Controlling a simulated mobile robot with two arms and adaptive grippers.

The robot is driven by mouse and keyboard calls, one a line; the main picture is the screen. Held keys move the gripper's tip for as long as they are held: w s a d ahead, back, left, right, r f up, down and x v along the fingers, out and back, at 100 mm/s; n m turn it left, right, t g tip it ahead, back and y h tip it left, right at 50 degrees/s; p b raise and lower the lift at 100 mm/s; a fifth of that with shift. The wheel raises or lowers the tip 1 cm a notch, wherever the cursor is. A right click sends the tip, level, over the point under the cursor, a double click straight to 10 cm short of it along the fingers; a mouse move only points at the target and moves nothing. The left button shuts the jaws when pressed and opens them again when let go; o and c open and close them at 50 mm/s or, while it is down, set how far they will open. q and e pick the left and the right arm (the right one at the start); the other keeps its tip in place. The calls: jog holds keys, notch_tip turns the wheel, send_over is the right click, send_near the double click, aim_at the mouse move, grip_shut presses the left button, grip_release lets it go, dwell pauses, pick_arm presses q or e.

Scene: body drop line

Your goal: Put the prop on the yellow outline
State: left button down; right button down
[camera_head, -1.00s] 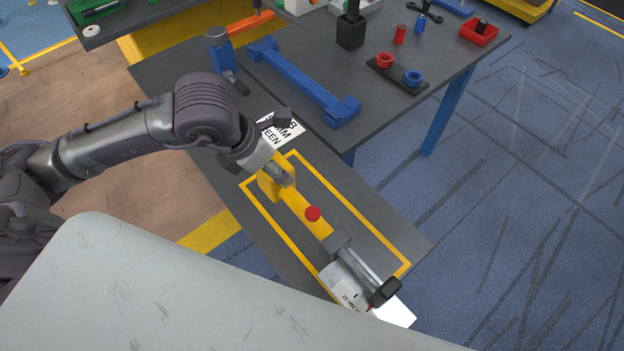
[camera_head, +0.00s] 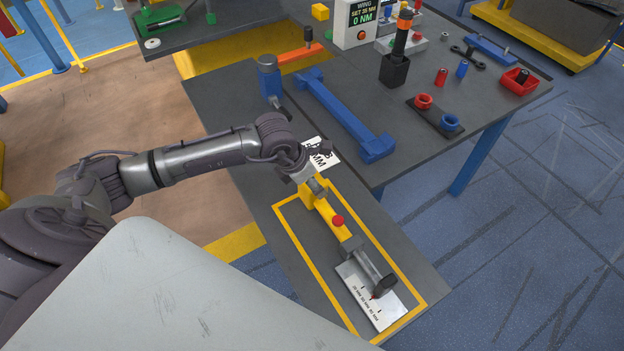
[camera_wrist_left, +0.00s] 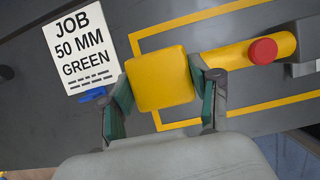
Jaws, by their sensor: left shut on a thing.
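The prop (camera_head: 329,214) has a yellow body with a red button, a grey rod with a dark tip, and a silver marked plate (camera_head: 360,290) beneath the rod. My left gripper (camera_head: 309,184) is shut on the yellow end block, which shows between both fingers in the left wrist view (camera_wrist_left: 160,78). The yellow outline (camera_head: 300,246) is a rectangle on the dark bench. The prop lies lengthwise over it, with the plate inside its lower end. The gripped block covers part of the upper short side. I cannot tell whether the prop touches the bench. My right gripper is not in view.
A white job card (camera_wrist_left: 82,48) reading 50 MM GREEN lies beside the outline's upper end. A black holder (camera_head: 395,69) and red and blue cups are on the bench behind.

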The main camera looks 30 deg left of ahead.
pick_arm(q)
jog(key=shift+f, duration=0.35)
jog(key=shift+c, duration=1.2)
grip_release()
jog(key=shift+f, duration=0.1)
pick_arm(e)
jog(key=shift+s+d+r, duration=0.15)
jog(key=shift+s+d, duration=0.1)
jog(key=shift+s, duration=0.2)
pick_arm(q)
jog(key=shift+s+a+r, duration=0.15)
jog(key=shift+r, duration=0.3)
jog(key=b+v, duration=0.3)
jog(key=v, duration=0.8)
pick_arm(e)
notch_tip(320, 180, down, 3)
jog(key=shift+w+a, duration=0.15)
pick_arm(q)
jog(key=shift+s, duration=0.15)
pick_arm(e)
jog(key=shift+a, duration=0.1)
